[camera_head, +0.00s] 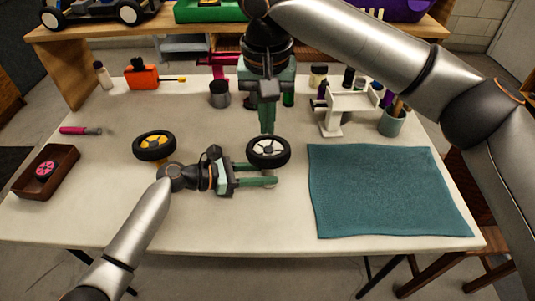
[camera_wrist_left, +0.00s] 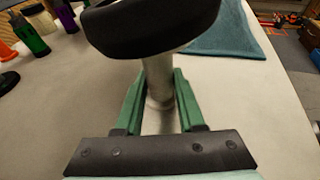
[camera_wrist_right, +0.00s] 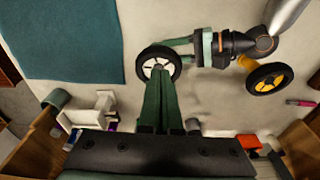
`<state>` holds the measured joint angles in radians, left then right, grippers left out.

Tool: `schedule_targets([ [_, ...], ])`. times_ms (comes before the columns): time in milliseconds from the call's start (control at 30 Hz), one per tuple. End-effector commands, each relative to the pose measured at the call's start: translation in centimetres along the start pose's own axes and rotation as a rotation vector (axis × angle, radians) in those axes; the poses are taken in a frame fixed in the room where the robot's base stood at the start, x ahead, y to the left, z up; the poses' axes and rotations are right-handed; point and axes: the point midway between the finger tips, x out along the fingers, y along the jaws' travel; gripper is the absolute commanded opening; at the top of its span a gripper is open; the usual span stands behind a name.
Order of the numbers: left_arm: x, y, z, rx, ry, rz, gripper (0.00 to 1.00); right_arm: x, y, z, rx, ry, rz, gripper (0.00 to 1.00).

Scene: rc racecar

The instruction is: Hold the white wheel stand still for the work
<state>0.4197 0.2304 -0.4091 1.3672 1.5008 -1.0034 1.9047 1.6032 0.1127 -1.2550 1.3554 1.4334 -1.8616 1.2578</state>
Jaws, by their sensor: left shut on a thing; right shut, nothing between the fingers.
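The white wheel stand (camera_wrist_left: 158,78) rises as a pale post between my left fingers in the left wrist view. A wheel (camera_head: 268,151) with a black tyre and white spokes sits on top and hides most of the stand in the head view. My left gripper (camera_head: 272,174) is shut on the post, below the tyre. My right gripper (camera_head: 267,132) is shut and empty, pointing down over the wheel. In the right wrist view its fingertips (camera_wrist_right: 160,72) overlap the wheel's hub; I cannot tell whether they touch it.
A yellow-spoked wheel (camera_head: 154,145) on a yellow stand is to the left. A brown tray (camera_head: 62,184) holds a pink round part. A teal towel (camera_head: 385,190) lies right. A white rack (camera_head: 348,103), a teal cup (camera_head: 392,122) and bottles stand behind. The front table strip is clear.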

Motion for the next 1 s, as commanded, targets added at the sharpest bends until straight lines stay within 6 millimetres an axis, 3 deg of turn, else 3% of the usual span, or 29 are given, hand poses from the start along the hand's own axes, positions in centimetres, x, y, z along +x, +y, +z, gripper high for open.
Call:
schedule_targets([
  [500, 0.0, 0.0, 0.0, 0.0, 0.0, 0.0, 0.0, 5.8, 0.1, 0.0, 0.002, 0.0, 0.001, 0.0],
  [1000, 0.0, 0.0, 0.0, 0.0, 0.0, 0.0, 0.0, 6.7, 0.0, 0.0, 0.001, 0.0, -0.001, 0.0],
])
